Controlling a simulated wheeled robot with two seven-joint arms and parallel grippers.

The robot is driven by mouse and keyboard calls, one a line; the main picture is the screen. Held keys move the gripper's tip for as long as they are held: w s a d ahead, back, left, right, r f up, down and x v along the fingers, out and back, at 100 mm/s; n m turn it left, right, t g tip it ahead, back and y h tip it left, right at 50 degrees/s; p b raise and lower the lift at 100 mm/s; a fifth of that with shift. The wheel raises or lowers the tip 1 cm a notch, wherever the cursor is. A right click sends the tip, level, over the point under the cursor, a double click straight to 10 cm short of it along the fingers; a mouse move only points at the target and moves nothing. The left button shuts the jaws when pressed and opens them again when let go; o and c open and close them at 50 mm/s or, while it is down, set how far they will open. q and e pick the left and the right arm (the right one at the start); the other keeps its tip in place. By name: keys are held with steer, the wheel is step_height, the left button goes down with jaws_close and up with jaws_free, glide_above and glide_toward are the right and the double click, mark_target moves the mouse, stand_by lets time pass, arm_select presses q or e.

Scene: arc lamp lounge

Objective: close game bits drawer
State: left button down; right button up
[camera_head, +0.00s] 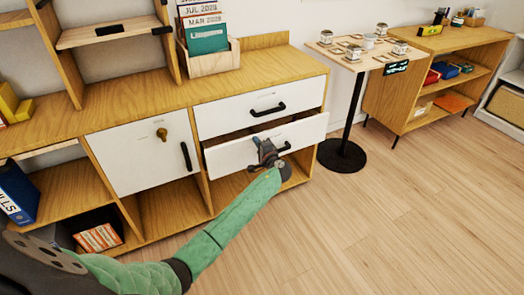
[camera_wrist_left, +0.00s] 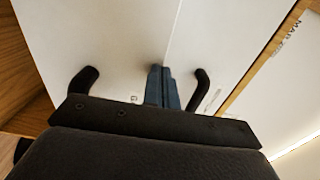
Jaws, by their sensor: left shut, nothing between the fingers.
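The lower white drawer (camera_head: 232,156) of the wooden cabinet stands partly out, with a dark gap showing along its top edge in the head view. Its black handle (camera_head: 285,148) is partly covered by my left gripper (camera_head: 263,146). The gripper is at the drawer front, its fingers shut with nothing between them. In the left wrist view the closed fingers (camera_wrist_left: 162,88) point at a white front (camera_wrist_left: 110,35), between two visible black handle parts (camera_wrist_left: 203,90). I cannot tell whether the fingertips touch the front. My right gripper is not in view.
The upper white drawer (camera_head: 235,113) above looks shut. A small table on a black round base (camera_head: 341,156) stands close to the cabinet's right. The wood floor (camera_head: 380,225) in front is clear.

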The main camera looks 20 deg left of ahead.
arm_select(q)
steer(key=shift+x, duration=1.2)
